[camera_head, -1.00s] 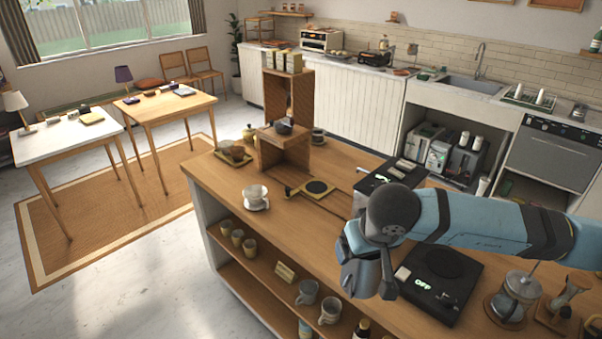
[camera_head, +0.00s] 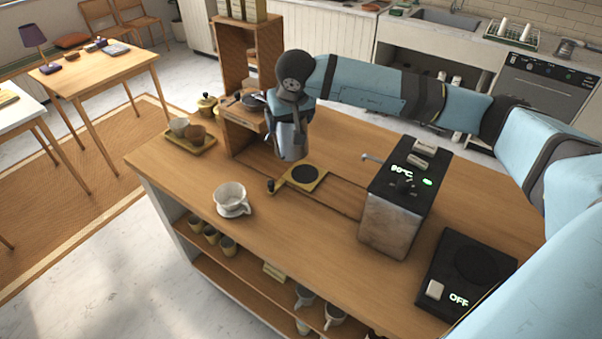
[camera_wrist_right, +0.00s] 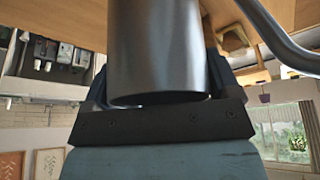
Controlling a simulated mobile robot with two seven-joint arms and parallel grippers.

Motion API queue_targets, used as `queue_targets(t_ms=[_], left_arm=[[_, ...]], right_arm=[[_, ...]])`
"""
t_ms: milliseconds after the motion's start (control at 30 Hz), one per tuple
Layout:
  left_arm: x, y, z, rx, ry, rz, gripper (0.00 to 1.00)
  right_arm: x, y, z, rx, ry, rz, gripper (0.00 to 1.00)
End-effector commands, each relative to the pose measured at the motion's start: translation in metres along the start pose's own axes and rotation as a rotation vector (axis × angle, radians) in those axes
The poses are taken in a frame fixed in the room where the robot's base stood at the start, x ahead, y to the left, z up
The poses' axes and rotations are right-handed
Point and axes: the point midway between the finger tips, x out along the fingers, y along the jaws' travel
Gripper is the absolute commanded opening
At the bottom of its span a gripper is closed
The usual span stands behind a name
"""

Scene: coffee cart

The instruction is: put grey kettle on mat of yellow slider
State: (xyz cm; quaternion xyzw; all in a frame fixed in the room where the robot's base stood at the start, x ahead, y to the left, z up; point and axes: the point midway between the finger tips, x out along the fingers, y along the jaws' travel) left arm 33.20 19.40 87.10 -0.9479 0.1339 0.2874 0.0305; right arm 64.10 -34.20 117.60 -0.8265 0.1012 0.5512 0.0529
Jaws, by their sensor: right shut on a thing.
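My right gripper (camera_head: 290,148) points down over the counter, just behind the yellow slider's square plate (camera_head: 288,182) in the picture. The plate carries a round dark mat (camera_head: 305,174), which is bare. In the right wrist view, the grey kettle (camera_wrist_right: 157,50) is a smooth metal cylinder between the fingers, which are shut on it. Its thin curved spout (camera_wrist_right: 268,32) shows at upper right. In the head view the gripper mostly hides the kettle, so I cannot tell its height above the counter. My left gripper is out of view.
A wooden stand (camera_head: 235,50) with a dark item (camera_head: 252,101) on its shelf is close left of the gripper. A white dripper on a saucer (camera_head: 231,196), a tray with bowls (camera_head: 190,140), a machine reading 90°C (camera_head: 400,200) and a black scale-like unit (camera_head: 465,270) stand around.

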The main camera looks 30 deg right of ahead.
Motion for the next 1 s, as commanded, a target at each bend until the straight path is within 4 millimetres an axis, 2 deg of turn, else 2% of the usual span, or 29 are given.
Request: queue_targets(t_ms=[33, 100, 200, 333, 467, 800, 1000], left_arm=[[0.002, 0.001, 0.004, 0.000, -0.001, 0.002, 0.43], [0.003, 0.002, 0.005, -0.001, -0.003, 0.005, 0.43], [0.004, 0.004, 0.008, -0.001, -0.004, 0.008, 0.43], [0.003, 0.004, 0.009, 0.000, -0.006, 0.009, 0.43], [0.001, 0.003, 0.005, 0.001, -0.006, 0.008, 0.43], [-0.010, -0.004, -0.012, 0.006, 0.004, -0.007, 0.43], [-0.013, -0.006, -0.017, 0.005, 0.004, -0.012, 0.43]], right_arm=[[0.007, 0.015, -0.021, 0.040, 0.001, 0.014, 0.43], [0.013, 0.034, -0.045, 0.080, -0.001, 0.025, 0.43], [0.018, 0.055, -0.069, 0.125, -0.006, 0.035, 0.43], [0.022, 0.071, -0.085, 0.155, -0.009, 0.040, 0.43], [0.038, 0.074, -0.081, 0.162, -0.015, 0.042, 0.43], [0.117, 0.071, -0.047, 0.162, -0.016, 0.042, 0.43], [0.154, 0.071, -0.031, 0.162, -0.013, 0.041, 0.43]])
